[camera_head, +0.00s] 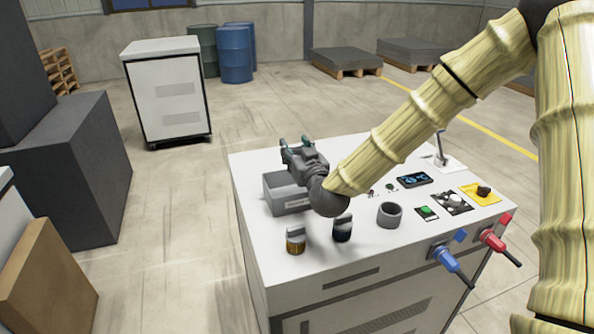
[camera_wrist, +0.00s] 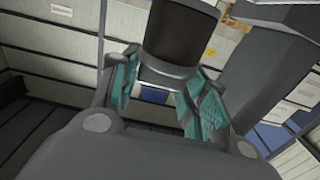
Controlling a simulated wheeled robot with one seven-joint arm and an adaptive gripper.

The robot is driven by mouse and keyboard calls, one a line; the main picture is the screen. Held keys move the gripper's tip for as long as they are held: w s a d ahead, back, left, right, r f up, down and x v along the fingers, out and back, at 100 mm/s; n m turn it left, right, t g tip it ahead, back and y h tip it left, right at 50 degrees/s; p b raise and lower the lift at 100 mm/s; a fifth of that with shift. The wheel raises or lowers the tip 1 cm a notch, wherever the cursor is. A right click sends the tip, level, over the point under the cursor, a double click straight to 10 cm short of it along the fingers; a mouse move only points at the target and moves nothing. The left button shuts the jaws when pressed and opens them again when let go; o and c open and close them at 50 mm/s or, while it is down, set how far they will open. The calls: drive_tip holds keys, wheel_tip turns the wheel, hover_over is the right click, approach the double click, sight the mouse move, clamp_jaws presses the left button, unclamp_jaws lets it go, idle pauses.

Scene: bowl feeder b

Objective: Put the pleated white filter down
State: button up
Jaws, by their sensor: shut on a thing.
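My gripper (camera_head: 296,146) is above the back left of the white workbench (camera_head: 262,180), over a grey bin. In the wrist view, its two teal-padded fingers (camera_wrist: 162,88) are shut on a dark cylinder (camera_wrist: 182,30) with a grey rim. No white pleats show on this cylinder, and I cannot tell whether it is the filter. In the head view the held thing does not show clearly. No pleated white filter can be made out elsewhere on the bench.
The grey bin (camera_head: 290,202) stands partly hidden under my arm. A jar with amber contents (camera_head: 295,242), a dark jar (camera_head: 343,230) and a grey ring-shaped cup (camera_head: 389,215) stand in front. Buttons and a small screen (camera_head: 414,178) fill the right side.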

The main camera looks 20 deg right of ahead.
drive_tip(key=shift+w+a+f, duration=0.2)
drive_tip(key=shift+w+f, duration=0.05)
drive_tip(key=shift+f, duration=0.45)
drive_tip(key=shift+s+d+f, duration=0.1)
drive_tip(key=shift+s+f, duration=0.25)
wheel_tip(320, 180, down, 2)
drive_tip(key=shift+w+f+p, duration=0.15)
drive_tip(key=shift+f+p, duration=0.05)
drive_tip(key=shift+p, duration=0.15)
drive_tip(key=shift+f, duration=0.9)
drive_tip(key=shift+f, duration=0.35)
drive_tip(key=shift+f+b, duration=0.25)
drive_tip(key=shift+b, duration=0.15)
